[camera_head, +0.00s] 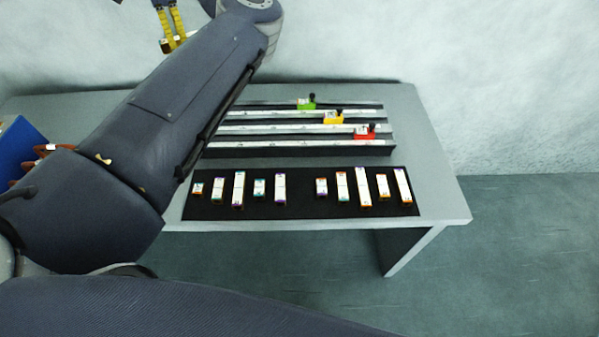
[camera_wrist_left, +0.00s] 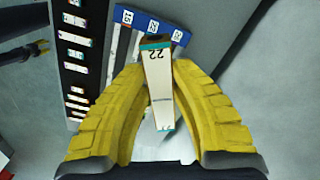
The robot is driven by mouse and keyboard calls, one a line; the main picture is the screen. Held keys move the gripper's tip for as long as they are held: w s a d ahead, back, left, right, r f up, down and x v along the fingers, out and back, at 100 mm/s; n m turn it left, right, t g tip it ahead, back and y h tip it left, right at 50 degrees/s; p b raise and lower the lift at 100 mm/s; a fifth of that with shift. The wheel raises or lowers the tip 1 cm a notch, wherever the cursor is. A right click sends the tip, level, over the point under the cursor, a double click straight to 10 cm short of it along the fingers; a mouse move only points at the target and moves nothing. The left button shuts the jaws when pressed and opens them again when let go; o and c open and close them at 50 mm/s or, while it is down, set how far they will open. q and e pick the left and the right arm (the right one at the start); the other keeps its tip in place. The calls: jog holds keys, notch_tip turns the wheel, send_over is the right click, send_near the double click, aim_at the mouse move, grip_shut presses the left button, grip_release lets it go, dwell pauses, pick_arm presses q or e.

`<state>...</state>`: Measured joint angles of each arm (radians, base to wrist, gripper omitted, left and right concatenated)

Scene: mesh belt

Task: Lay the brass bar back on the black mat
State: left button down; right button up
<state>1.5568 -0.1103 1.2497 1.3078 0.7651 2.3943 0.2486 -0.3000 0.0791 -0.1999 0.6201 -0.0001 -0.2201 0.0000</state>
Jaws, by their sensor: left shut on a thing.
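My left gripper (camera_head: 172,24) is at the top left of the head view, high beyond the table's back-left part. Its yellow fingers are shut on a bar (camera_head: 166,45), which looks brass-brown there. In the left wrist view the gripper (camera_wrist_left: 158,72) holds the bar (camera_wrist_left: 159,85), showing a white label marked 22 and teal bands. The black mat (camera_head: 300,190) lies along the table's front, with several labelled bars in two groups and a gap between them. The mat also shows at the left of the left wrist view (camera_wrist_left: 99,45).
Dark rails (camera_head: 300,148) lie behind the mat, carrying a green slider (camera_head: 306,104), a yellow slider (camera_head: 333,117) and a red slider (camera_head: 364,134). A blue container (camera_head: 18,148) stands at the left, partly hidden by my arm. The table's right end (camera_head: 430,170) is clear.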

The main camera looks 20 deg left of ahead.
pick_arm(q)
jog(key=s+a+r+n, duration=0.3)
jog(key=s+r+n, duration=0.2)
jog(key=s, duration=0.5)
jog(key=s+a+r+n, duration=0.2)
jog(key=s+r+n, duration=0.2)
jog(key=s, duration=0.6)
jog(key=s+d+r+n, duration=0.3)
jog(key=s+r+n, duration=0.1)
jog(key=s, duration=0.5)
jog(key=s+d+r+n, duration=0.4)
jog(key=s, duration=0.6)
jog(key=s+d+r+n, duration=0.8)
jog(key=s+d+r, duration=0.35)
jog(key=d, duration=0.25)
jog(key=d+r+n, duration=0.3)
jog(key=d+n, duration=0.4)
jog(key=d, duration=0.9)
jog(key=w+d+f+n, duration=0.4)
jog(key=w+d+n, duration=0.1)
jog(key=w+d, duration=0.5)
jog(key=w+d+f+n, duration=0.4)
jog(key=w+f, duration=0.2)
jog(key=w, duration=0.1)
jog(key=n, duration=0.8)
send_over(301, 185)
notch_tip(301, 185, down, 48)
jog(key=shift+r, duration=0.1)
jog(key=shift+f, duration=2.6)
